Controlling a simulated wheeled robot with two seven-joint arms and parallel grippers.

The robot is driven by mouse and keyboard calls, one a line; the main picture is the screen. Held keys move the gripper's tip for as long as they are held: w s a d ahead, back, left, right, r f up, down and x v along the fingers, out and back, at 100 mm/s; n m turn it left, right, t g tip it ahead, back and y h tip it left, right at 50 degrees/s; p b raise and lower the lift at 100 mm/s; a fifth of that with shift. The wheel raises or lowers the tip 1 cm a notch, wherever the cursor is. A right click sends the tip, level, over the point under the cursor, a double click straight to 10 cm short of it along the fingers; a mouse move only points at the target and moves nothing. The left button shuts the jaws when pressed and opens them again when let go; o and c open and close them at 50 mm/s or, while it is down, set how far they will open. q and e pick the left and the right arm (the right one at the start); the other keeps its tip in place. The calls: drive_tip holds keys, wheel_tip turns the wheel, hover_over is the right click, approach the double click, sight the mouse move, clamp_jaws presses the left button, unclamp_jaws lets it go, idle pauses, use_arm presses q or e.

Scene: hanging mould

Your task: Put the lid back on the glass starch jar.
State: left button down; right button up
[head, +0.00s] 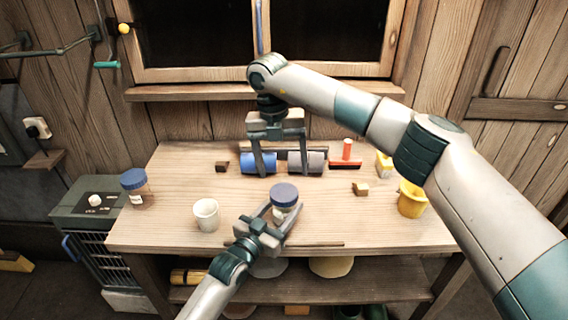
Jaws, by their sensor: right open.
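A glass jar (281,214) with a pale label stands near the front middle of the workbench. A blue lid (284,193) sits over its mouth; I cannot tell whether it is fully seated. My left gripper (279,213) comes from the front, its fingers on both sides of the jar and apparently closed on it, partly hiding its lower part. My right gripper (281,172) is open and empty, pointing down behind the jar, apart from the lid. A second brownish jar (141,198) with a blue lid stands at the bench's left edge.
Blue (258,164) and grey (309,166) rolls lie behind my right fingers. A white cup (206,215) stands left, a yellow bucket (412,200) right, and a small wooden block (361,189) near it. The bench (175,180) is clear between cup and rolls.

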sight(284, 192)
drive_tip(key=n, duration=0.4)
drive_tip(key=shift+r+n, duration=0.2)
drive_tip(key=shift+n, duration=0.2)
drive_tip(key=n, duration=0.4)
drive_tip(key=shift+s+d+r+n+y, duration=0.1)
drive_tip(key=shift+s+r+n+y, duration=0.05)
drive_tip(key=shift+n+y, duration=0.2)
drive_tip(key=n, duration=0.4)
drive_tip(key=shift+s+r, duration=0.15)
drive_tip(key=n, duration=0.5)
drive_tip(key=shift+s+d+r+y, duration=0.1)
drive_tip(key=shift+s+y, duration=0.1)
drive_tip(key=shift+y, duration=0.15)
drive_tip(key=shift+f, duration=4)
